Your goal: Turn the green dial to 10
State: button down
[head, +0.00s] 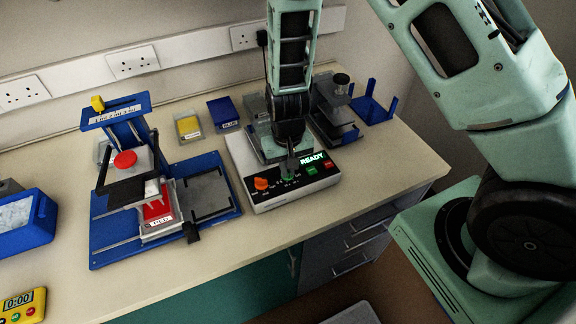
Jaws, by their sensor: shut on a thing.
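The green dial (290,178) is on the black front panel of a white bench device (275,201), in the middle of the head view. My gripper (291,168) comes down from above onto the dial and is shut on it. The fingers hide most of the dial, and its pointer and setting cannot be read. An orange dial (262,184) is on the same panel to the left.
A blue pipetting stand (220,208) with a red-labelled box is close on the left. Blue and yellow boxes (188,127) stand behind. A dark stand (335,108) and blue rack (374,107) are at the right. Bare bench (360,190) lies in front and right.

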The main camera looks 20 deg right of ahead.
jog(key=shift+m, duration=1.9)
jog(key=shift+w, duration=0.1)
jog(key=c, duration=1.5)
grip_release()
jog(key=shift+c, duration=0.2)
notch_tip(320, 180, up, 18)
jog(key=b, duration=0.1)
jog(key=shift+f, duration=0.25)
jog(key=s+a+f+n+b, duration=0.1)
jog(key=s+a+n+b, duration=0.2)
jog(key=s+n, duration=0.3)
jog(key=s+a+f+n+b, duration=0.2)
jog(key=s+n+b, duration=0.3)
jog(key=s, duration=0.9)
jog(key=shift+s+a+n+y, duration=0.15)
jog(key=shift+a+n+y, duration=0.15)
jog(key=shift+a+n, duration=0.4)
